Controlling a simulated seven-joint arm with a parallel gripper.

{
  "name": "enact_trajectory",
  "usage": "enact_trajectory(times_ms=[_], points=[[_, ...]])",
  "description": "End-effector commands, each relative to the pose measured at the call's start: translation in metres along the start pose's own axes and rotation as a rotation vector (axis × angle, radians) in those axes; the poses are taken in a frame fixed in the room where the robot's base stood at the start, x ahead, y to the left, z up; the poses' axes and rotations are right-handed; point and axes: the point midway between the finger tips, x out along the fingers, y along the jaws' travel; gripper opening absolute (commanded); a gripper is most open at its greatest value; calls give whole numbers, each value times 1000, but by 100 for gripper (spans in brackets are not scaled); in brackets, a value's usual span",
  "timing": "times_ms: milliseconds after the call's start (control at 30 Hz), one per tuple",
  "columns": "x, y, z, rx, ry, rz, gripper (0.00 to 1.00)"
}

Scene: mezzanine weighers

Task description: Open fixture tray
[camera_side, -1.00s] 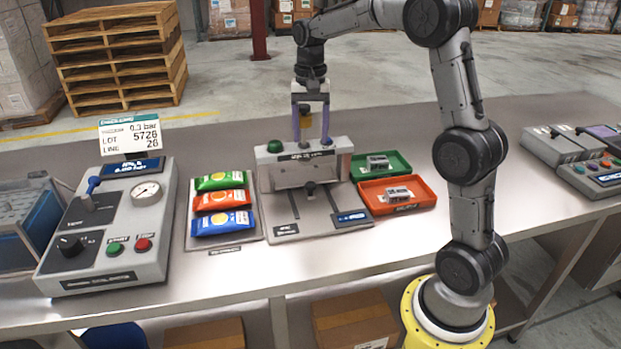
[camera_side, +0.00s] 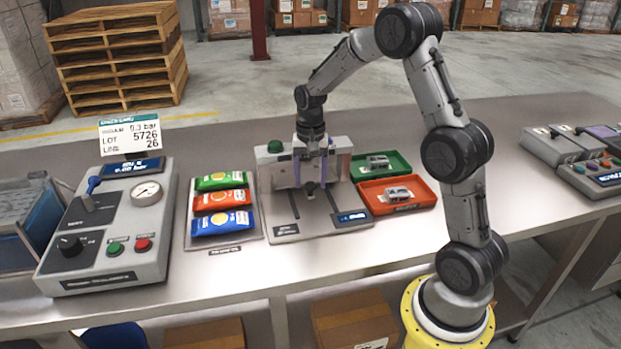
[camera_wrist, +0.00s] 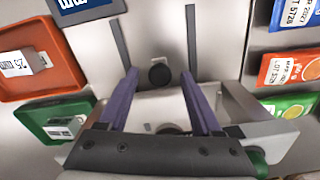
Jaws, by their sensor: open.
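The fixture (camera_side: 345,158) is a grey housing with a green button on top and a pale front panel. A dark round knob (camera_side: 310,187) sits low on that front, above a grey base plate (camera_side: 283,228) with two dark slots. The panel looks closed against the housing. My gripper (camera_side: 311,183) points down in front of the panel, its purple fingers spread. In the wrist view the black knob (camera_wrist: 160,74) shows between the two fingertips, with a gap on each side. My gripper hides part of the front panel in the side view.
Green, orange and blue packets (camera_side: 221,199) lie left of the fixture. A green tray (camera_side: 398,158) and an orange tray (camera_side: 425,196), each holding a small part, stand to the right. A control box (camera_side: 120,240) with a gauge is further left. The bench front is clear.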

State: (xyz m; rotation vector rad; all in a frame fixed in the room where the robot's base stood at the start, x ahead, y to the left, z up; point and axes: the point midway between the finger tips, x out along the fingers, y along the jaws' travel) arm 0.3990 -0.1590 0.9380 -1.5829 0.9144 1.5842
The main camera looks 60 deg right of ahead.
Motion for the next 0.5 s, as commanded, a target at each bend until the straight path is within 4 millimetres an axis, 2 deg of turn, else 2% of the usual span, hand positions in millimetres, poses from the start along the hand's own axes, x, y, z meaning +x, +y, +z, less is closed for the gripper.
enact_trajectory(times_ms=[200,500], points=[[0,0,0,0,0,0,64],[0,0,0,0,0,0,10]])
